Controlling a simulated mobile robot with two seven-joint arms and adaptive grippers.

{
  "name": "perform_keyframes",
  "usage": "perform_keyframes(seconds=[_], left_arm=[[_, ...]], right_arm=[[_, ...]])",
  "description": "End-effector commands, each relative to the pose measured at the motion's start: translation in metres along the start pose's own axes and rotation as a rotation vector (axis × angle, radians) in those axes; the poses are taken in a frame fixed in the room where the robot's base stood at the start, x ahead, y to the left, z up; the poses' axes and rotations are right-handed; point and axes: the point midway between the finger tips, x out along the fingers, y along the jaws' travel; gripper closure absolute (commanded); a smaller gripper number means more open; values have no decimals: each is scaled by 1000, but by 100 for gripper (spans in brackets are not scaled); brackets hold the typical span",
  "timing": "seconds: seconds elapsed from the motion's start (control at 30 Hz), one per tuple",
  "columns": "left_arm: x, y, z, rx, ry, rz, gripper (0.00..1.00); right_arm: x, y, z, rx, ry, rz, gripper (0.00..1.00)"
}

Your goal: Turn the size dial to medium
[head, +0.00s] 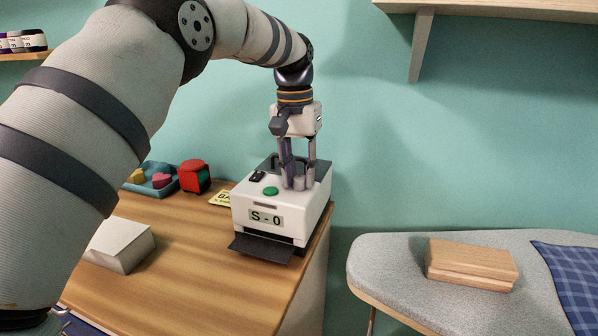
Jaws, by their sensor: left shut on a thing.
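A white machine (300,220) stands on the wooden counter near its right edge. Its front display (266,217) reads "S - 0". A green button (270,190) and a small black part (257,176) are on its top. My left gripper (298,184) points straight down at the top right of the machine. It is shut on a small light-grey dial (299,183), which its fingers partly hide. Any marks around the dial are too small to read. A black tray (262,247) juts out at the machine's front. My right gripper is not in view.
A blue tray (170,188) with coloured pieces, a red-and-black object (194,176), a yellow card (221,199) and a white block (120,245) are on the counter (190,250). At right, an ironing board (390,262) bears a wooden block (470,262) and blue checked cloth (572,280). A shelf (490,6) hangs above.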

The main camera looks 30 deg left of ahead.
Motion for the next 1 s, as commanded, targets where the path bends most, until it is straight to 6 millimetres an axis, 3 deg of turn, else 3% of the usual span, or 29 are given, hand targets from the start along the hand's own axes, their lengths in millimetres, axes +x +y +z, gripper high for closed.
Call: perform_keyframes(seconds=[0.5,1.0], left_arm=[[0,0,-1,394,-23,1,100],[0,-1,-1,541,-30,0,100]], right_arm=[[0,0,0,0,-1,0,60],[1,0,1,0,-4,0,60]])
